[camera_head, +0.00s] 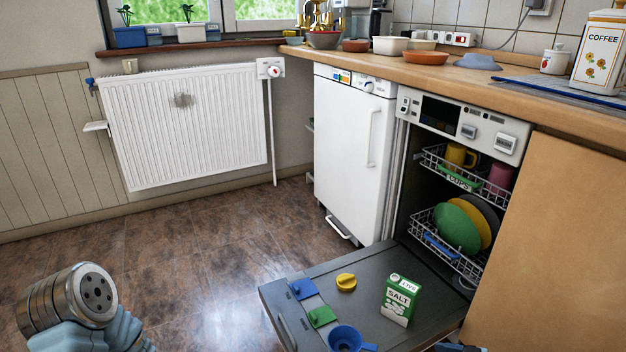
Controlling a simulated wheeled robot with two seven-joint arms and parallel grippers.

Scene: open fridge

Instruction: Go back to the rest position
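Part of my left arm, a metal-ringed round joint with a light blue link, shows at the lower left of the head view. Its gripper fingers are not visible. A small dark part shows at the bottom edge, right of centre, in front of the lowered dishwasher door (291,318). It may be the top of my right gripper, but too little shows to tell its state. No held object is visible.
The dishwasher door holds a salt box (399,300), a yellow cap (346,282) and a blue funnel (345,338). The racks hold plates (457,229) and cups (460,156). The white fridge (345,150) is closed. Floor at left centre is clear.

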